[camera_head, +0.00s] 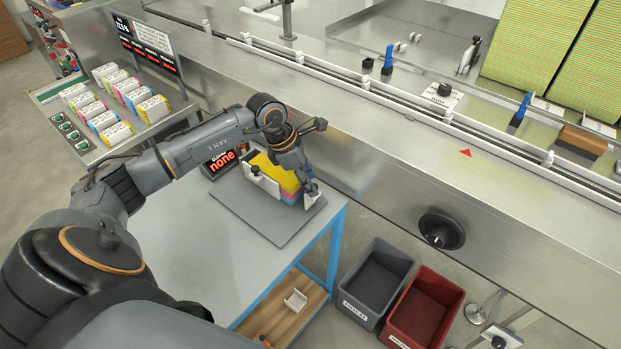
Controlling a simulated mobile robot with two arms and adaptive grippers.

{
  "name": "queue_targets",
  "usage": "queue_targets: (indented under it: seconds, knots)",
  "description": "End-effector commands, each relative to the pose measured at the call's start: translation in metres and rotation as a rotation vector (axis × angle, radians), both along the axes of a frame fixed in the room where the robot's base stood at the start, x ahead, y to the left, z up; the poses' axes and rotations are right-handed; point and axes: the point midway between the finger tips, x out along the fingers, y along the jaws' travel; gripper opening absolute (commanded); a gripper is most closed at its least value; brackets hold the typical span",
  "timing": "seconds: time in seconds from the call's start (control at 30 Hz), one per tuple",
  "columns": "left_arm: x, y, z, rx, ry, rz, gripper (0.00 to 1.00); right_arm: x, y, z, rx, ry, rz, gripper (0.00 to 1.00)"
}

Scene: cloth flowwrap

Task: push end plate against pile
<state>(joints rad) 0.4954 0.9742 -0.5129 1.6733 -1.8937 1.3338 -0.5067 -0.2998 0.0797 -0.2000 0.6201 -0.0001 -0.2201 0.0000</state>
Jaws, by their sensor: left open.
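A pile of cloths (283,177), yellow on top with pink and blue lower down, sits on a grey board (270,228) on the table. A white plate (261,181) with a black knob stands at the pile's left side. Another small white plate (312,197) stands at its right end, close to the pile; I cannot tell whether they touch. My left gripper (308,172) is open, pointing down just above and beside the right-hand plate. My arm hides part of the pile's back; contact with the plate is unclear. My right gripper is not in view.
A display (223,161) reading "none" stands behind the board. A grey bin (374,283) and a red bin (424,308) are on the floor to the right. The steel machine (400,170) runs behind the table. The table's left part (190,250) is clear.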

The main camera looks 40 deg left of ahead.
Motion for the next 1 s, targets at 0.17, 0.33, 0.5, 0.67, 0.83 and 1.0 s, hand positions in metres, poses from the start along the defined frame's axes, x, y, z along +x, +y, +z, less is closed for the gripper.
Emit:
queue_targets:
  seconds: [0.17, 0.33, 0.5, 0.67, 0.83, 1.0]
  knots:
    - [0.002, -0.003, -0.008, 0.000, -0.002, -0.001, 0.44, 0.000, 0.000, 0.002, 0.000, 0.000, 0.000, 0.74]
    - [0.002, -0.003, -0.009, 0.001, -0.001, -0.001, 0.44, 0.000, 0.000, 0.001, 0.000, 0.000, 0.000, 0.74]
    - [0.002, -0.003, -0.008, 0.000, -0.001, 0.000, 0.24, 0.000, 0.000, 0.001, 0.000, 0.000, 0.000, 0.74]
    - [0.002, -0.003, -0.008, 0.000, -0.001, 0.000, 0.00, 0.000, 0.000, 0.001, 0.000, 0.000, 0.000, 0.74]
    - [0.003, 0.005, -0.011, 0.001, 0.000, 0.003, 0.00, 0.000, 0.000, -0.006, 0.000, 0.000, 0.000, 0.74]
    - [0.006, 0.039, -0.014, 0.005, -0.001, 0.006, 0.00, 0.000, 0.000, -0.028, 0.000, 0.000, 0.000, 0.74]
